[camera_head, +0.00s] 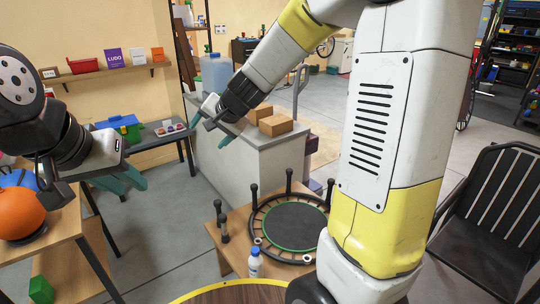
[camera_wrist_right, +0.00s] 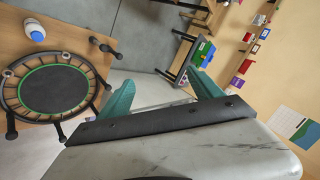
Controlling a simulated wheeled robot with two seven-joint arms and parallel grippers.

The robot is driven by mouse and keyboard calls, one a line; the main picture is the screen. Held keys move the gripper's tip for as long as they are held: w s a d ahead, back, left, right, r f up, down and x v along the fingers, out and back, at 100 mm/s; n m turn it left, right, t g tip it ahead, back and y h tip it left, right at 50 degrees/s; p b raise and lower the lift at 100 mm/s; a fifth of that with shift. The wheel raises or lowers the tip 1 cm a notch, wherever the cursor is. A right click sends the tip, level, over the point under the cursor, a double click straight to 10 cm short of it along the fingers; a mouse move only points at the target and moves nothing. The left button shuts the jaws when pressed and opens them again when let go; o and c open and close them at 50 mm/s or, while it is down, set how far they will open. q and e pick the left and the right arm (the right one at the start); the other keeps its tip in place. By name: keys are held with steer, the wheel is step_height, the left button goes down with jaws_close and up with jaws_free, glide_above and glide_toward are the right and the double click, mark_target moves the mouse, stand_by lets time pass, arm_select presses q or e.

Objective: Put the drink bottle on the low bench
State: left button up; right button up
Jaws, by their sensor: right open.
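The drink bottle (camera_head: 254,262) is white with a blue cap and stands upright on a low wooden top (camera_head: 233,252), in front of a small trampoline. It also shows in the right wrist view (camera_wrist_right: 35,31), at the upper left. I cannot tell whether this low wooden top is the low bench. My right gripper (camera_head: 209,128) is open and empty, in front of the grey counter, above and left of the bottle and well apart from it. Its teal fingers also show in the right wrist view (camera_wrist_right: 162,78). My left gripper (camera_head: 122,181) is at the left, far from the bottle; its finger gap is unclear.
The trampoline (camera_head: 295,226) with upright black legs fills most of the low top. A grey counter (camera_head: 266,160) with cardboard boxes (camera_head: 276,125) stands behind it. An orange ball (camera_head: 20,214) rests on a table at left. A black chair (camera_head: 490,215) stands right. Open floor lies left of the counter.

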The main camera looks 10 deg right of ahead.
steer(key=s+d+r+n+h, duration=0.1)
steer(key=s+d, duration=0.3)
steer(key=s, duration=0.4)
steer(key=s+d+r+n+g+h, duration=0.1)
steer(key=s+d+n, duration=0.2)
steer(key=s, duration=0.6)
steer(key=s+d+r+n, duration=0.2)
steer(key=s+d, duration=0.4)
steer(key=s, duration=0.2)
steer(key=shift+s+d+g+h, duration=0.2)
steer(key=shift+g+h, duration=0.2)
